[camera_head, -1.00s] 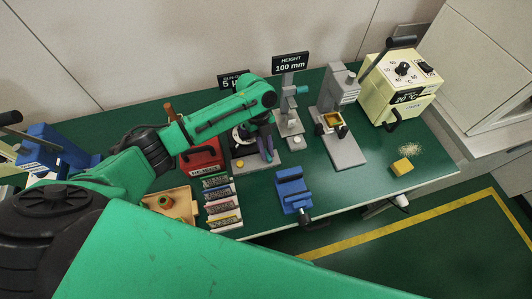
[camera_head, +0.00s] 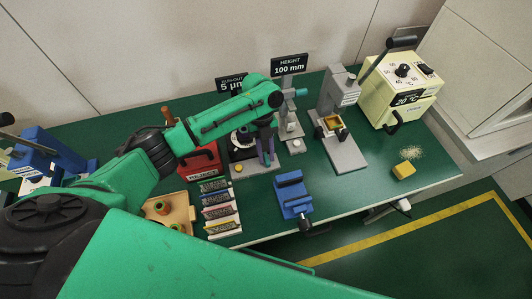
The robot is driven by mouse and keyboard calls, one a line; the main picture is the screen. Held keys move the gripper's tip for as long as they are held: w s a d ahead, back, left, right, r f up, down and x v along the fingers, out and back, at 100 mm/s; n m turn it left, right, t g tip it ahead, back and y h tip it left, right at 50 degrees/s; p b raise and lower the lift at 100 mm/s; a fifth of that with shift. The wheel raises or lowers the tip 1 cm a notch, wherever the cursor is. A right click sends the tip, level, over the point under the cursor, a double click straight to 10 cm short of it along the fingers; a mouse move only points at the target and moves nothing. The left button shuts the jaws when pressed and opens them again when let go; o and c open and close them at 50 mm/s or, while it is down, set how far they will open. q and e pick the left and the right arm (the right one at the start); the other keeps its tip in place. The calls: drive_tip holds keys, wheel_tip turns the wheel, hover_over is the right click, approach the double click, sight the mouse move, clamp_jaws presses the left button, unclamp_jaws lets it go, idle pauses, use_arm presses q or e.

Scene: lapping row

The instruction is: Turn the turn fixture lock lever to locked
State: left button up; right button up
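A grey fixture (camera_head: 240,170) with a pale round plate stands at the middle of the bench, below the "5 µm" sign. I take it to be the turn fixture, but no label confirms this. My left gripper (camera_head: 266,156) comes down over its right side, with dark and purple parts at the fingers. No lock lever can be made out; it may be hidden behind the gripper. I cannot tell whether the fingers touch the fixture or are closed on anything. My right gripper is not in view.
A red box (camera_head: 202,163) and several labelled blocks (camera_head: 218,208) lie left of the fixture. A height gauge (camera_head: 290,130) stands close right. A blue vise (camera_head: 292,195) is in front. Farther right are a grey press (camera_head: 348,155) and a cream heater box (camera_head: 400,90).

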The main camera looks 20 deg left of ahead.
use_arm(q)
drive_tip(key=shift+o, duration=0.9)
drive_tip(key=b+v, duration=0.1)
drive_tip(key=v, duration=1.3)
drive_tip(key=shift+r+b, duration=0.25)
drive_tip(key=shift+b, duration=0.05)
